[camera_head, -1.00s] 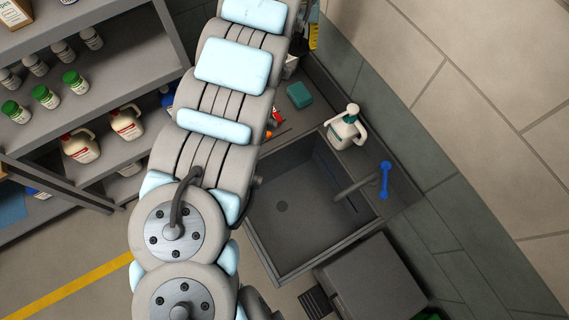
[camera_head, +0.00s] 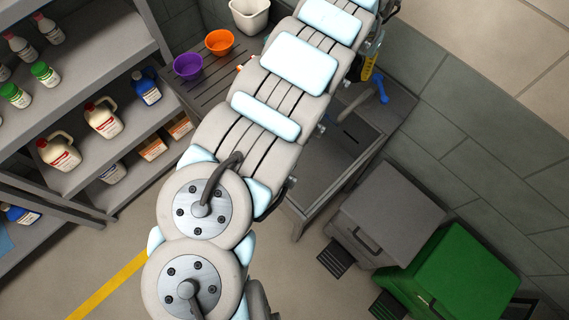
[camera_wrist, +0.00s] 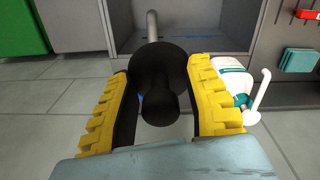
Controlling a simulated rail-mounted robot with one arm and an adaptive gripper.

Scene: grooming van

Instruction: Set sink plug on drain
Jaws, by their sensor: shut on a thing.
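My gripper (camera_wrist: 160,72) has yellow ridged fingers and is shut on the black sink plug (camera_wrist: 158,62), a round disc with a knob, held off any surface in the wrist view. In the head view my arm crosses in front of the grey sink (camera_head: 340,155); a yellow piece of my gripper (camera_head: 369,66) shows beyond it at the upper right, close to the blue-handled tap (camera_head: 382,88). The drain is hidden in both current views. In the wrist view a grey spout (camera_wrist: 152,26) rises behind the plug, before a grey basin-like wall.
A white jug with a teal cap (camera_wrist: 236,82) lies right of my fingers in the wrist view, with teal sponges (camera_wrist: 298,60) beyond. A grey bin (camera_head: 395,205) and a green bin (camera_head: 460,275) stand below the sink. Purple (camera_head: 187,66) and orange bowls (camera_head: 220,42) sit on the counter.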

